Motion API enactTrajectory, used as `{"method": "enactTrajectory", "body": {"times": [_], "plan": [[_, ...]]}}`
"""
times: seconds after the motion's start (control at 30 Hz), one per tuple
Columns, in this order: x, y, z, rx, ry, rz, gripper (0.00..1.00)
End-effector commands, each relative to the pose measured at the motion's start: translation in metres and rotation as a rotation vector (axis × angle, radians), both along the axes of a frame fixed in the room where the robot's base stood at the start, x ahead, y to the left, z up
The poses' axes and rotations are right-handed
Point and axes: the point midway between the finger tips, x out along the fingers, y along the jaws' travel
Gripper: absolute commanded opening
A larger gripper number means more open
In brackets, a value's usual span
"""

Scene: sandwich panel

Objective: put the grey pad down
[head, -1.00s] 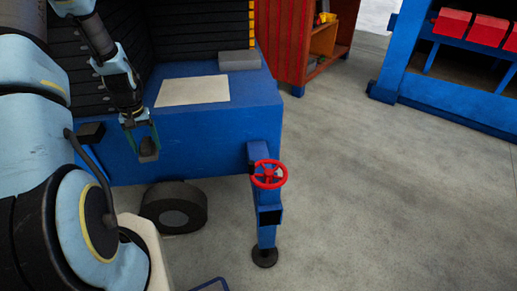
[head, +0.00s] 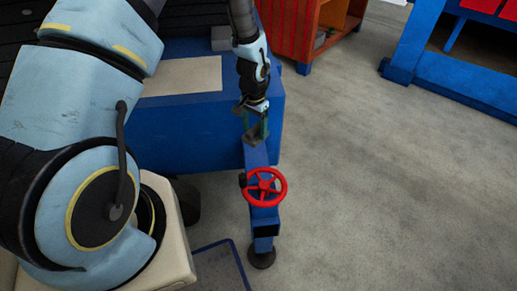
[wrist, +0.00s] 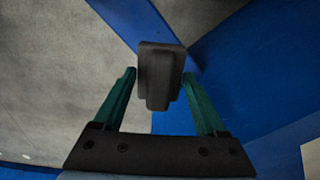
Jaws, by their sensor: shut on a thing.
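My gripper (head: 256,127) has green fingers and is shut on the grey pad (wrist: 160,72), a dark block with a narrower raised part. In the head view it hangs beside the right front corner of the blue bench (head: 215,125), over the top of a blue post (head: 258,158). The pad is small and partly hidden by the fingers there. In the wrist view the pad sits between the fingertips, with blue surfaces and grey floor behind it. I cannot tell whether it touches the post.
A red handwheel (head: 264,187) is on the post just below my gripper. A pale flat sheet (head: 185,76) and a grey block (head: 221,38) lie on the bench. An orange cabinet (head: 290,35) and a blue rack (head: 440,72) stand behind. The floor (head: 390,190) at right is clear.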

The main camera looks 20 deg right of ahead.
Motion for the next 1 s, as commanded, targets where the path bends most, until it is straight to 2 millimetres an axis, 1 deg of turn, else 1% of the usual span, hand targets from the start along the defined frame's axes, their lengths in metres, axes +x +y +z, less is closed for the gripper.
{"method": "enactTrajectory", "body": {"times": [0.1,0.2,0.47,0.63,0.77,1.0], "plan": [[-0.003,0.001,-0.021,0.005,0.004,-0.006,0.30],[-0.002,0.000,-0.037,0.004,0.003,-0.005,0.30],[-0.002,0.000,-0.062,0.002,0.002,-0.003,0.30],[-0.001,0.000,-0.086,0.003,0.002,-0.002,0.30],[-0.001,0.000,-0.095,0.001,0.000,-0.003,0.30],[-0.001,0.000,-0.096,0.001,0.000,-0.002,0.30]]}}
